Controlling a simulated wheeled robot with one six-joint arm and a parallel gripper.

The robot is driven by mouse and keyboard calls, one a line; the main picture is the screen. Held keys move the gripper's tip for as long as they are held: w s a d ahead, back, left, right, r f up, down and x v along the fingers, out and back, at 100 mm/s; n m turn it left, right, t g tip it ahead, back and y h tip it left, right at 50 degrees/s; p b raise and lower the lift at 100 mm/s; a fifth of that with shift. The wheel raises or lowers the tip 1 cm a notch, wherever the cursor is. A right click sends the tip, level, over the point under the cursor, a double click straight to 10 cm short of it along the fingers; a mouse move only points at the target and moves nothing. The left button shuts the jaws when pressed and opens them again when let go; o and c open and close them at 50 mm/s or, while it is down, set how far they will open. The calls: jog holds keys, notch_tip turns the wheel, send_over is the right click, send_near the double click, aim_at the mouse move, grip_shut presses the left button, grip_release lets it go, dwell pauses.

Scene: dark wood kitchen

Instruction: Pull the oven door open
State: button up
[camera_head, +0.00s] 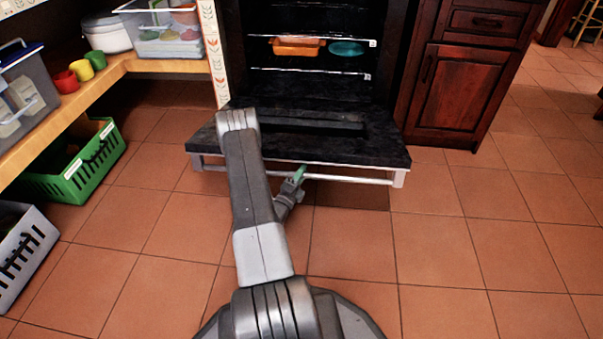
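The oven (318,17) stands at the back centre with its dark inside in view. Its door (370,141) is folded down toward me and lies close to level, with the inner face up. The door's handle bar (345,179) runs along the near edge. My gripper (299,174) is at the handle bar near its middle, with a green part showing at its tip. My arm crosses over the left part of the door and hides part of the bar. The fingers are too small to tell whether they are shut on the bar.
An orange dish (297,46) and a teal dish (346,48) sit on an oven rack. A wooden cabinet (458,90) stands to the right. A shelf (95,85) with boxes and cups, a green crate (75,170) and a white crate (22,250) line the left. Tiled floor is clear at front right.

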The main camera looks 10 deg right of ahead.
jog(key=shift+o, duration=0.6)
jog(key=shift+w, duration=0.1)
